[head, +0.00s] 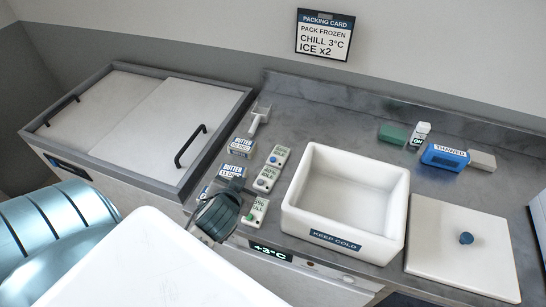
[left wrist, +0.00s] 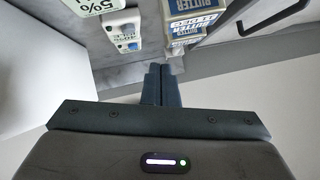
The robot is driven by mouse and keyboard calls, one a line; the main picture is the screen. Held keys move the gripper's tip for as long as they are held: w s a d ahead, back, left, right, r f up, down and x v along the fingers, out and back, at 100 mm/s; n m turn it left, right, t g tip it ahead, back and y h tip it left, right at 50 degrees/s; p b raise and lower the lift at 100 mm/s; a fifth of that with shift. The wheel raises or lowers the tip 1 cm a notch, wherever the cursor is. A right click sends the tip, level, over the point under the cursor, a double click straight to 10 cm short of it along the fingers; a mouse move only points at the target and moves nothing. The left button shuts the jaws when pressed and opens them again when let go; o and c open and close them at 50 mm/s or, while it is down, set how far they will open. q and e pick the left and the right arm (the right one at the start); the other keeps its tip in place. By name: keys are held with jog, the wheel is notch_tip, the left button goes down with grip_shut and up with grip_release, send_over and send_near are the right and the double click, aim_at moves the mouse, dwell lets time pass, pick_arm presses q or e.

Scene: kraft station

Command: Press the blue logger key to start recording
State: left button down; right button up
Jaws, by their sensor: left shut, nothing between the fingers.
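The right gripper is not in view.
A white lid (head: 470,265) with a blue knob lies right. A blue THAWED pack (head: 432,158) and green block (head: 393,133) are behind.

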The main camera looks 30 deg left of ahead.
pick_arm(q)
jog(key=w+r+m+t+h, duration=0.2)
jog(key=w+r+m+t, duration=0.1)
jog(key=w+r+t, duration=0.8)
jog(key=w+d+r+m+g+h, duration=0.2)
jog(key=w+d+r+m+h, duration=0.3)
jog(key=m+h, duration=0.6)
jog(key=w+a+f+m+g+y, duration=0.1)
jog(key=a+f+m+g+y, duration=0.1)
jog(key=a+f+m+g, duration=0.2)
jog(key=a+f+g, duration=0.3)
jog(key=f+g, duration=0.4)
jog(key=g, duration=0.1)
jog(key=shift+a+f+g, duration=0.15)
jog(key=shift+g, duration=0.15)
jog(key=shift+w+f, duration=0.1)
